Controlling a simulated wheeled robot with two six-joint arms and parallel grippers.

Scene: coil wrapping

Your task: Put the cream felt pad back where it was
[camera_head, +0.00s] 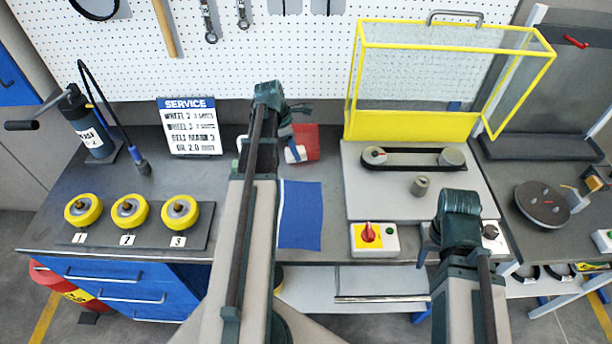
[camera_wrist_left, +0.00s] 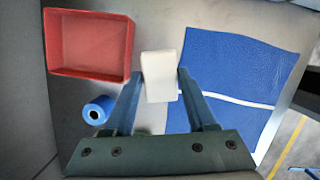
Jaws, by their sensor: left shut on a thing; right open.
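The cream felt pad (camera_wrist_left: 158,66) is a small pale block between the fingertips of my left gripper (camera_wrist_left: 161,88), which is shut on it.
A red open bin (camera_wrist_left: 90,44) and a blue roll (camera_wrist_left: 98,110) lie left of the pad. A blue cloth (camera_head: 300,215) with a white stripe lies right of it in the wrist view. A belt machine (camera_head: 414,158) with a raised yellow-framed guard (camera_head: 395,124) stands right. Yellow wheels (camera_head: 130,211) sit left.

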